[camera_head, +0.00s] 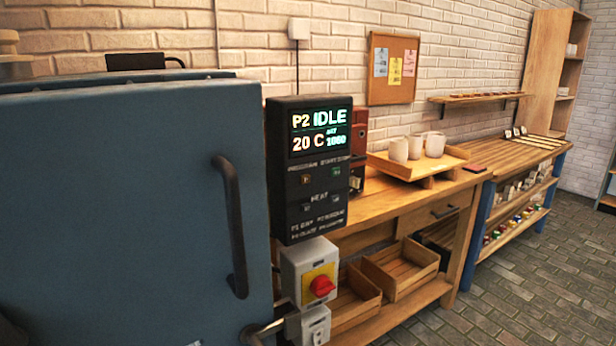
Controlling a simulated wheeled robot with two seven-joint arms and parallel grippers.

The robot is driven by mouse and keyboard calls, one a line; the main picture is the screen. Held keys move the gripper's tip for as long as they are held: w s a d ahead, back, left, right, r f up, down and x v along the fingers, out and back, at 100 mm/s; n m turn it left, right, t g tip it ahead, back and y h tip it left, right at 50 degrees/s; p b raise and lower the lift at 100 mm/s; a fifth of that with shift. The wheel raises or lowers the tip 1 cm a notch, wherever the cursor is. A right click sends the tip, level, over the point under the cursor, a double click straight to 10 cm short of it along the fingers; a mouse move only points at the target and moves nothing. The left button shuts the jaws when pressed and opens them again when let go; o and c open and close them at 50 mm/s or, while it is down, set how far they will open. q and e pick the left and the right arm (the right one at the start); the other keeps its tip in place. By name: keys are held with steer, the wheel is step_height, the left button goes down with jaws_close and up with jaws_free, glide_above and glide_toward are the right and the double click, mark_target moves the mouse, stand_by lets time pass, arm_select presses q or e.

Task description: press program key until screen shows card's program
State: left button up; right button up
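A dark control box (309,170) is fixed at the right side of the blue kiln. Its screen (320,129) reads "P2 IDLE" on top and "20 C" with "1060" or a similar number below. Under the screen, small labels seem to read "PROGRAM" and "START/STOP", with a key under each; the program key (306,180) is on the left. More keys and a "HEAT" label sit lower, above small printed lines too blurred to read surely. No program card can be made out for certain. Neither of my grippers is in view.
The blue kiln (110,220) with a dark handle (231,225) fills the left. A switch box with a red knob (321,286) sits below the control box. A wooden workbench (400,203) holds a tray of white cups (416,147). A corkboard (393,69) with notes hangs behind. Floor at right is clear.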

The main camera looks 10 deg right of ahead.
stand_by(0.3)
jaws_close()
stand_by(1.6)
